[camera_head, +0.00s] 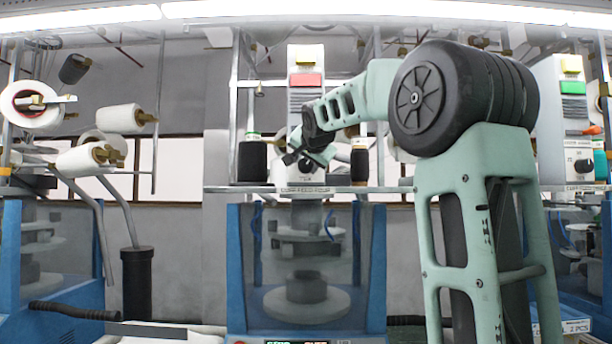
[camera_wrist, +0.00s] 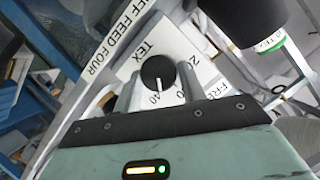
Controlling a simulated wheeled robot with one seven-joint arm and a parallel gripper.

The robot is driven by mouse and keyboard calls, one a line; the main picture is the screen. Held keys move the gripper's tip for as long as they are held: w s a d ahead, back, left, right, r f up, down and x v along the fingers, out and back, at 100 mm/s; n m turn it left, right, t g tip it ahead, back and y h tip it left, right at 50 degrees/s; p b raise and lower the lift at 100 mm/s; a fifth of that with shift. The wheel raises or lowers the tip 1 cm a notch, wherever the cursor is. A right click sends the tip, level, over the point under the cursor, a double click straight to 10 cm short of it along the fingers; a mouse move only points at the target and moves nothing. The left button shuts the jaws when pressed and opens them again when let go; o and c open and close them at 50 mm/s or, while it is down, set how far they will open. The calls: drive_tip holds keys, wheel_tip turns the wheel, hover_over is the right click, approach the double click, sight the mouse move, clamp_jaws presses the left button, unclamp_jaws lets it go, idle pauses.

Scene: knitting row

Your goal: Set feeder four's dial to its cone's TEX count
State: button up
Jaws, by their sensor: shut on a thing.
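In the wrist view the black round dial (camera_wrist: 158,72) sits on a white plate marked TEX, beside a strip (camera_wrist: 118,48) reading "FEED FOUR". Its white pointer line points down, close to the 40 mark; a 20 shows at the upper right. My gripper (camera_wrist: 159,84) has one finger on each side of the dial and is shut on it. A dark cone (camera_wrist: 246,22) shows at the upper right with a green-edged white label; only part of its print, ending "TE", is in view. In the head view my gripper (camera_head: 303,160) is at the white feeder box and largely hides the dial.
In the head view a black cone (camera_head: 252,162) stands left of the feeder box and a dark brown cone (camera_head: 359,162) right of it. Another feeder box (camera_head: 576,120) is at the far right. White cones (camera_head: 122,118) hang at the left. A blue-framed machine (camera_head: 237,270) stands below.

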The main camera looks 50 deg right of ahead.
drive_tip(key=shift+s+d+f+m+t+y+b, duration=0.1)
drive_tip(key=shift+m+t+y+b, duration=0.1)
drive_tip(key=shift+m+t+b, duration=0.5)
drive_tip(key=shift+s+d+f+m+t+y+b, duration=0.1)
drive_tip(key=shift+m+t+y+b, duration=0.15)
drive_tip(key=shift+m+b, duration=0.7)
drive_tip(key=o, duration=1)
drive_tip(key=shift+c, duration=0.2)
drive_tip(key=shift+a, duration=0.1)
drive_tip(key=b+v, duration=0.6)
drive_tip(key=v, duration=1.1)
drive_tip(key=shift+b, duration=0.35)
